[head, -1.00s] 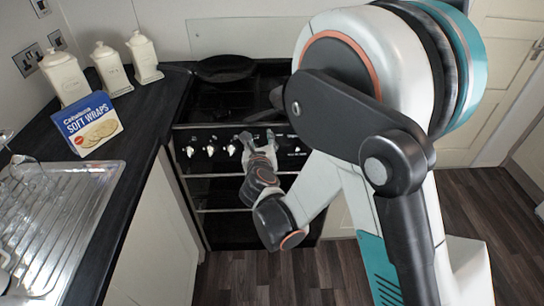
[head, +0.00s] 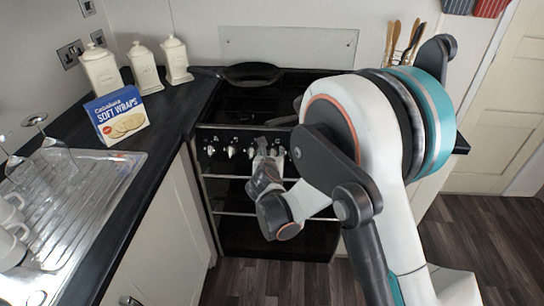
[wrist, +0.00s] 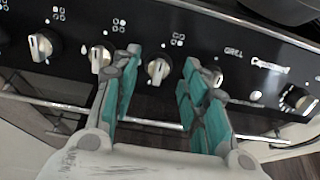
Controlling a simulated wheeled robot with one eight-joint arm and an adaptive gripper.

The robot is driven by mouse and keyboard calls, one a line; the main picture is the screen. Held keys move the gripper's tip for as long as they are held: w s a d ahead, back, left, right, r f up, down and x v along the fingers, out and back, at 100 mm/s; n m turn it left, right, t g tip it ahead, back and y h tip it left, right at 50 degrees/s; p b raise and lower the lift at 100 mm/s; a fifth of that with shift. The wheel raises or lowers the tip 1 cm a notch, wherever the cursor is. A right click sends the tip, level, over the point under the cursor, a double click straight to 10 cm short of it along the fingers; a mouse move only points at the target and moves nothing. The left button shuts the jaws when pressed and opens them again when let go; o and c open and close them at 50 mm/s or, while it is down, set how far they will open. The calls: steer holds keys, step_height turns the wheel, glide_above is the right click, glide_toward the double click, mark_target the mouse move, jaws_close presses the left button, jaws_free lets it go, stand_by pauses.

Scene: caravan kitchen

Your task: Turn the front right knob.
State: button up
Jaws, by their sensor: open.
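The cooker's black control panel (head: 221,138) carries a row of silver knobs. In the wrist view, my gripper (wrist: 160,66) is open over the panel, with teal-padded fingers apart. One silver knob (wrist: 158,70) shows between the fingers, with no visible contact. Another knob (wrist: 100,58) is beside the left finger, and one more (wrist: 42,46) is further left. A knob (wrist: 214,76) by the right finger is partly hidden. I cannot tell from the small burner marks which knob is front right. In the head view, my gripper (head: 268,149) is at the panel and covers part of the row.
A grill label and a dark dial (wrist: 297,100) are at the panel's right. An oven rail (head: 235,212) runs below. A black pan (head: 250,74) sits on the hob. A wraps box (head: 118,115) and canisters (head: 146,68) stand on the left worktop.

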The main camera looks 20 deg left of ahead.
mark_target(272, 153)
steer(key=shift+b+x, duration=0.3)
steer(key=shift+x, duration=1.1)
steer(key=c, duration=0.9)
